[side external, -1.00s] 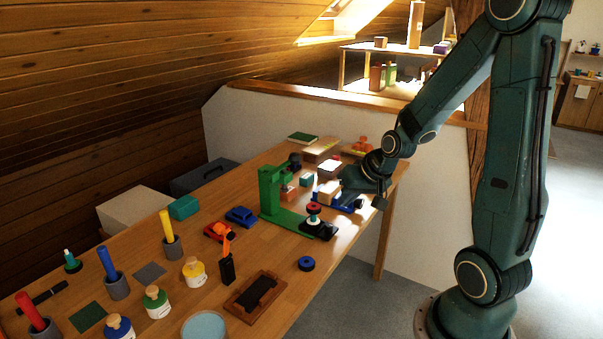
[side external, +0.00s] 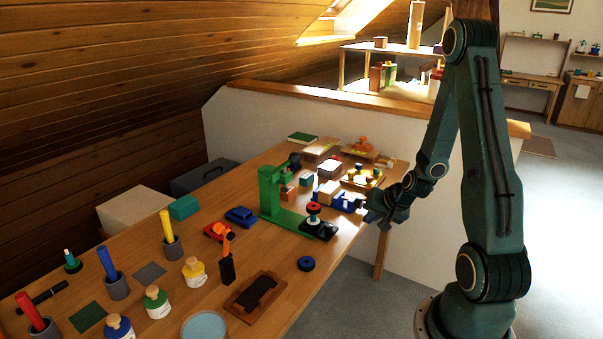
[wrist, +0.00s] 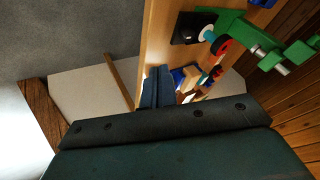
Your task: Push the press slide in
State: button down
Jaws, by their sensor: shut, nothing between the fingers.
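The green press (side external: 268,192) stands upright near the middle of the table; it also shows at the upper right of the wrist view (wrist: 268,55). My gripper (side external: 370,215) is shut and empty, just right of the blue slide's outer end at the table edge.
Small blocks (side external: 306,180) lie behind the slide, and a tray with colored pieces (side external: 362,178) is farther back.

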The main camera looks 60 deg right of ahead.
aim_at(307, 219)
jog(key=shift+f, duration=0.1)
jog(key=x, duration=0.7)
jog(key=w+x, duration=0.1)
jog(key=x, duration=0.2)
jog(key=shift+w+a, duration=0.15)
jog(key=shift+a, duration=0.1)
jog(key=shift+w+a, duration=0.15)
jog(key=shift+w, duration=0.5)
jog(key=shift+w+a, duration=0.15)
jog(key=shift+w, duration=0.5)
jog(key=w, duration=1.2)
